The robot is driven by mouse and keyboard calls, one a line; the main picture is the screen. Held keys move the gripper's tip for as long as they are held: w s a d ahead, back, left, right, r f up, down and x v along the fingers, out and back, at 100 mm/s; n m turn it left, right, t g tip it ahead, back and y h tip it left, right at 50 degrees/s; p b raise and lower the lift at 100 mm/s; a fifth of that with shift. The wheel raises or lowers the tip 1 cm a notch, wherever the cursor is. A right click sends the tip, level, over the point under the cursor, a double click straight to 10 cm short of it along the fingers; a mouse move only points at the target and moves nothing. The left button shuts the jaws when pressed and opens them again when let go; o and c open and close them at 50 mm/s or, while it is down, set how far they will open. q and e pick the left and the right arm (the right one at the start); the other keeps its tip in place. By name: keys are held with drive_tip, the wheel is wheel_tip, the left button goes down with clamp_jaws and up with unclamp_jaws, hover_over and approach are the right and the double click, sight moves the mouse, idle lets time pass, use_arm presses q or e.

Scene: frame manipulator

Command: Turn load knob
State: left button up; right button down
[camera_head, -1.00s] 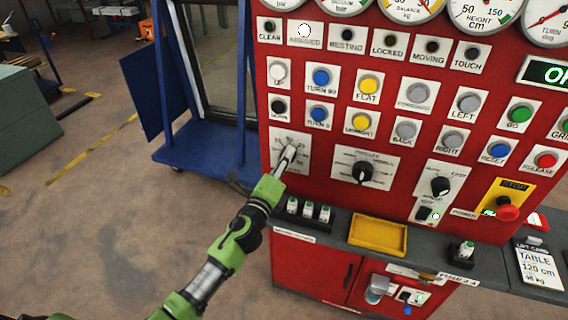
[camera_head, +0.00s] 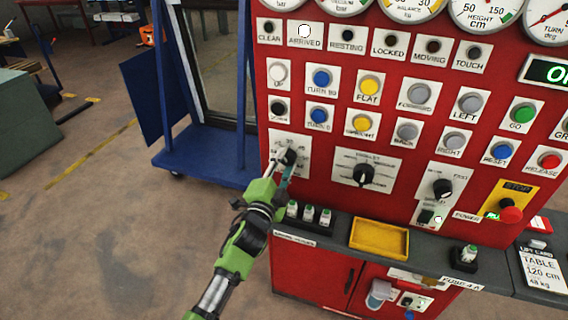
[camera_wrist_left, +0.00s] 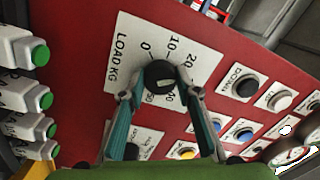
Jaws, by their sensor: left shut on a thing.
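The load knob (camera_wrist_left: 159,77) is a round black knob on a white plate (camera_wrist_left: 118,50) marked LOAD KG, with numbers around it. In the head view the knob (camera_head: 289,157) sits at the left of the red panel, partly covered by my gripper. My left gripper (camera_wrist_left: 160,92) has its two fingers on either side of the knob and is shut on it. In the head view my left gripper (camera_head: 287,172) reaches the plate from below. The exact number the knob points at is hard to read. My right gripper is not in view.
The red panel (camera_head: 330,137) carries several buttons, a mode dial (camera_head: 363,174) and a speed dial (camera_head: 442,188). Below, a grey ledge holds several green-topped fuses (camera_head: 308,214) and a yellow tray (camera_head: 379,238). A red stop button (camera_head: 511,214) is at the right.

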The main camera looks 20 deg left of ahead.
use_arm(q)
drive_tip(key=shift+n, duration=1.2)
drive_tip(key=o, duration=1.1)
drive_tip(key=s, duration=1.2)
drive_tip(key=shift+f, duration=0.2)
